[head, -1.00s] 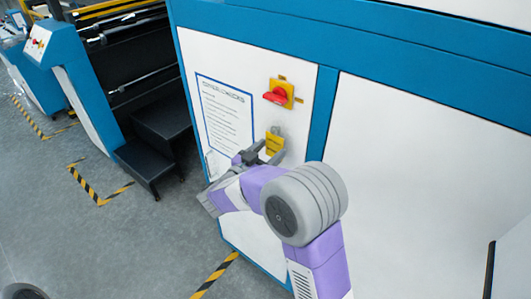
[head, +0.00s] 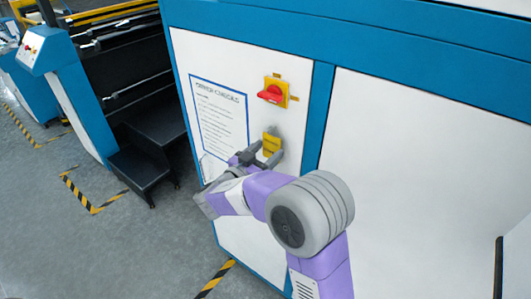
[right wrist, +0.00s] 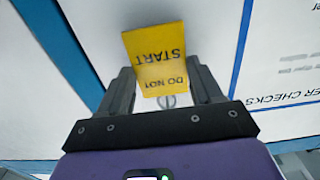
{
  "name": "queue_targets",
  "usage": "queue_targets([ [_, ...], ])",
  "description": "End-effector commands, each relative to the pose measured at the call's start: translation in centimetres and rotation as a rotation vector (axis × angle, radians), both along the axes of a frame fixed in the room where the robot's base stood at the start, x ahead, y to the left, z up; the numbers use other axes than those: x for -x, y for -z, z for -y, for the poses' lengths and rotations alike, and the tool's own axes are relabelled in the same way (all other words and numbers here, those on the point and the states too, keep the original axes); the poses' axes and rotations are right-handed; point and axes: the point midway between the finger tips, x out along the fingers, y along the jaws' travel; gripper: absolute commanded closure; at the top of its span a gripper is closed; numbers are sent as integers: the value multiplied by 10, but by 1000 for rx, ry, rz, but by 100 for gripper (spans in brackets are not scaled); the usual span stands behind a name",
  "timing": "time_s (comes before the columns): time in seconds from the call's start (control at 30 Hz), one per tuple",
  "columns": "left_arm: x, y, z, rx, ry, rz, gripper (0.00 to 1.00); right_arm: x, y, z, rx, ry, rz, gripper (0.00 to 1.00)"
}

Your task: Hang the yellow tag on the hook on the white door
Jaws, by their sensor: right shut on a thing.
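The yellow tag (head: 271,145) is in front of the white door (head: 215,57), below the red switch. In the right wrist view the tag (right wrist: 157,58) appears upside down, and its words "DO NOT START" can be read. My right gripper (head: 262,151) is shut on the tag, with a finger on each side of it. A small metal loop (right wrist: 167,100) shows by the tag's lettered top edge between the fingers. I cannot tell whether it is the door's hook or part of the tag, nor whether the tag touches it. My left gripper is out of view.
A red rotary switch on a yellow plate (head: 273,92) sticks out above the tag. A blue-framed printed sheet (head: 220,115) is on the door to the left. Black steps (head: 145,165) stand further left. The white panel (head: 420,150) to the right is mostly bare.

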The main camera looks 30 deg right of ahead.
Motion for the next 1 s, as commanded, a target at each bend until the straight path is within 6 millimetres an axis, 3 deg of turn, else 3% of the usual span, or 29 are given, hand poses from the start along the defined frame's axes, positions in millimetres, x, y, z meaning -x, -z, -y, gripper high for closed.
queue_targets([
  [0.23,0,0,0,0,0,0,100,0,0,0,0,0,0,64],
  [0.27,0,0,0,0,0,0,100,0,0,0,0,0,0,31],
  [0.43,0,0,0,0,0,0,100,0,0,0,0,0,0,6],
  [0.77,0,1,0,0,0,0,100,1,0,-4,0,-1,0,6],
  [1.0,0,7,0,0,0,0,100,15,1,-37,0,-3,0,6],
])
